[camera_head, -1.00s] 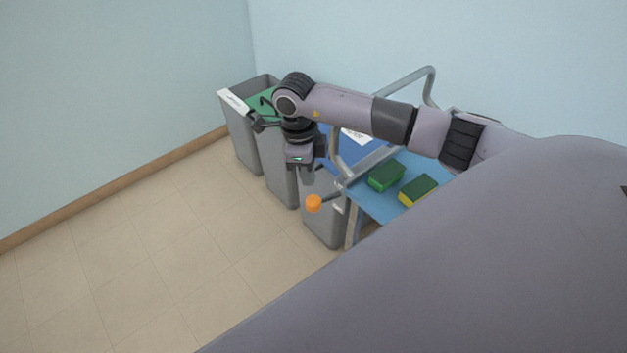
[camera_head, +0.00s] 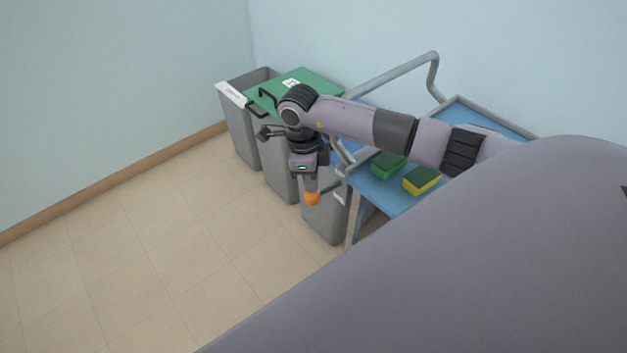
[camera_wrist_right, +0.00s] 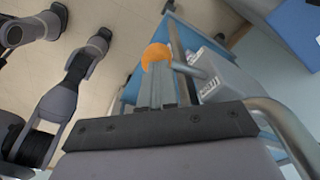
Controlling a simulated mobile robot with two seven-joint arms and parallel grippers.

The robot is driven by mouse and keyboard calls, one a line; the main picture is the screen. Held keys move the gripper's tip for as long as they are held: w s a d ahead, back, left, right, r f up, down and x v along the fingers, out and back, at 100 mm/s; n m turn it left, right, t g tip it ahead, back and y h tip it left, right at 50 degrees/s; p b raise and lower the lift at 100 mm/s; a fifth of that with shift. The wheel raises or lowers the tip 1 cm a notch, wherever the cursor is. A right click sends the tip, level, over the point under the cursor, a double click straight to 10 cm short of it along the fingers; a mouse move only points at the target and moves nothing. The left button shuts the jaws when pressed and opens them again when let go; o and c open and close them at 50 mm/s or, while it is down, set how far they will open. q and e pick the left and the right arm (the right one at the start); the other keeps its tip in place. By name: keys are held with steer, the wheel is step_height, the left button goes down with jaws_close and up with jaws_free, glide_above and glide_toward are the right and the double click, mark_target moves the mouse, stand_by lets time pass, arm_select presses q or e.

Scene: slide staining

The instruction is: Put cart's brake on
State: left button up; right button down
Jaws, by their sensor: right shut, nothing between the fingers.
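The cart (camera_head: 392,197) is blue with a grey tubular handle rail, and stands against the bins on the right. Its brake lever shows as an orange knob (camera_head: 312,198) on a short grey rod at the cart's near left end. My right gripper (camera_head: 312,188) points down with its fingers shut and empty, its tips right at the knob. In the right wrist view the orange knob (camera_wrist_right: 156,55) sits at the tips of the shut fingers (camera_wrist_right: 157,78); I cannot tell for sure whether they touch. My left gripper is not in view.
A green sponge (camera_head: 388,165) and a yellow-green sponge (camera_head: 421,180) lie on the cart. Grey bins stand along the wall, one with a green lid (camera_head: 312,82), one open with a white label (camera_head: 232,94). The tiled floor (camera_head: 150,240) at left is clear.

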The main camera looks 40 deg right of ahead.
step_height(320, 180, down, 4)
steer(key=b, duration=0.3)
steer(key=shift+r, duration=0.1)
steer(key=shift+a+r, duration=0.1)
steer(key=shift+r, duration=0.15)
steer(key=shift+w+a+r+b, duration=0.2)
steer(key=shift+w+a+r, duration=0.05)
steer(key=shift+w+a, duration=0.3)
steer(key=shift+w+a+r+b, duration=0.15)
steer(key=shift+w+a+r, duration=0.1)
steer(key=shift+w+a, duration=0.25)
step_height(320, 180, up, 7)
steer(key=shift+w+a, duration=0.2)
steer(key=shift+w, duration=0.05)
